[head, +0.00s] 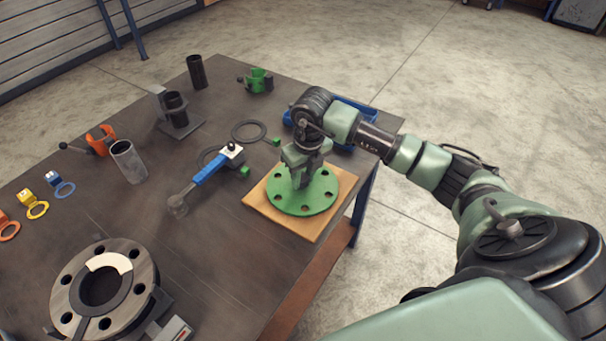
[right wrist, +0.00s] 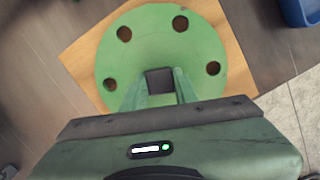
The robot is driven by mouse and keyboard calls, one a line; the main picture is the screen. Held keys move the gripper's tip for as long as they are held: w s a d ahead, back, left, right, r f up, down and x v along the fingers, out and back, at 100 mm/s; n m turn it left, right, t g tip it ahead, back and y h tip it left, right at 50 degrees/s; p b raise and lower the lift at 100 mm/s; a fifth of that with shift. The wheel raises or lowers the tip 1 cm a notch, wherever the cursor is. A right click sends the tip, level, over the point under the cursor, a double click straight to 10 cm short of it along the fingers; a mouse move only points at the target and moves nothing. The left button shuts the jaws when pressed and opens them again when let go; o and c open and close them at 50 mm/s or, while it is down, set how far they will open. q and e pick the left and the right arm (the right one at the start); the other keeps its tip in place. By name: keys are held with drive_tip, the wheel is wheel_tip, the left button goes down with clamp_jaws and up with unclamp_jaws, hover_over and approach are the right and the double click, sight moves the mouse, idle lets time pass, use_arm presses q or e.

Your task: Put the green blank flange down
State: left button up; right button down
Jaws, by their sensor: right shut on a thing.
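The green blank flange (head: 322,198) is a round disc with several bolt holes around its edge. It lies flat over a square wooden board (head: 256,203) near the table's right edge; I cannot tell whether it is touching the board. My right gripper (head: 303,180) is above the flange's middle and shut on it, seemingly by a raised part at its centre. In the right wrist view the flange (right wrist: 205,50) shows below the fingers (right wrist: 160,85), with a dark square between them, and the board (right wrist: 85,55) around it. My left gripper is not in view.
A grey pipe flange (head: 70,297) with a pale partial gasket stands at the table's front left. A blue-handled tool (head: 212,168), dark rings (head: 249,131), pipe pieces (head: 127,161) and coloured tags (head: 37,209) lie about. A blue bin (head: 355,108) is behind my right arm.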

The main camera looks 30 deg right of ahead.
sight(307, 190)
drive_tip(key=shift+w, duration=0.1)
drive_tip(key=c, duration=1.1)
unclamp_jaws()
drive_tip(key=shift+f, duration=0.15)
drive_tip(key=r, duration=0.4)
drive_tip(key=s+r+b, duration=0.1)
drive_tip(key=r, duration=0.3)
drive_tip(key=s+r, duration=0.1)
drive_tip(key=r, duration=0.3)
drive_tip(key=shift+r+b, duration=0.1)
drive_tip(key=shift+b, duration=0.25)
